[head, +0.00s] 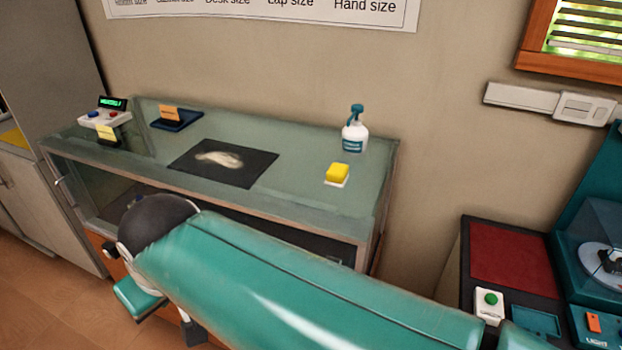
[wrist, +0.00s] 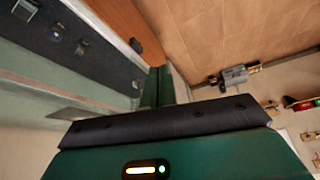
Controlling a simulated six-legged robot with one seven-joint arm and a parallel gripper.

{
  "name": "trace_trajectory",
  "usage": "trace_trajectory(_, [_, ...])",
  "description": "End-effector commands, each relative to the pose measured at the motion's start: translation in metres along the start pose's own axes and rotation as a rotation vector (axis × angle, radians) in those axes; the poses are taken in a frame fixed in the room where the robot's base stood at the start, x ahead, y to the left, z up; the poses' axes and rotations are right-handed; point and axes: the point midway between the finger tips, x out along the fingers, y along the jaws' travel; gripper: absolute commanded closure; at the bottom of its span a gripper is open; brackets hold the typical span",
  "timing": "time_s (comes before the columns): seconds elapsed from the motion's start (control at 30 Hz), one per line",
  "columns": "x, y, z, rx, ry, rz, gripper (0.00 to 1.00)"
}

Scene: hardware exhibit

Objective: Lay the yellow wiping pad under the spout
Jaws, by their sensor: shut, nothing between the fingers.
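The yellow wiping pad (head: 337,172) lies on a small white base near the right front of the glass counter top. A white spray bottle (head: 354,131) with a teal head stands behind it; I cannot tell whether its nozzle is the spout named in the task. My gripper (wrist: 158,82) shows in the wrist view with its two green fingers shut together and empty, beside the counter's orange lower panel. In the head view my teal arm hides the counter's lower front, and my fingertips cannot be made out. The pad is apart from my gripper, up on the counter.
A dark mat (head: 197,171) with a pale smear lies mid-counter. A blue tray (head: 176,120) with an orange block and a device with a green display (head: 112,103) stand at the left. A red-topped bench (head: 512,262) is at the right. Wooden floor (wrist: 210,35) is open beside my gripper.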

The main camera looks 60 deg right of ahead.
Motion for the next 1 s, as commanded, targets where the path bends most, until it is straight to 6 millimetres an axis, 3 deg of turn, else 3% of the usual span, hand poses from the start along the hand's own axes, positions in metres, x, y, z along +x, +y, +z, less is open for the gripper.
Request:
trace_trajectory(0.2, [-0.015,0.090,-0.048,0.340,-0.114,0.102,1.00])
trace_trajectory(0.37, [-0.027,0.172,-0.064,0.606,-0.195,0.171,1.00])
trace_trajectory(0.53, [-0.044,0.267,-0.059,0.892,-0.275,0.236,1.00])
trace_trajectory(0.7, [-0.061,0.349,-0.033,1.144,-0.342,0.286,1.00])
trace_trajectory(0.83, [-0.071,0.383,-0.016,1.252,-0.369,0.305,1.00])
trace_trajectory(1.0, [-0.069,0.391,-0.008,1.284,-0.380,0.310,1.00])
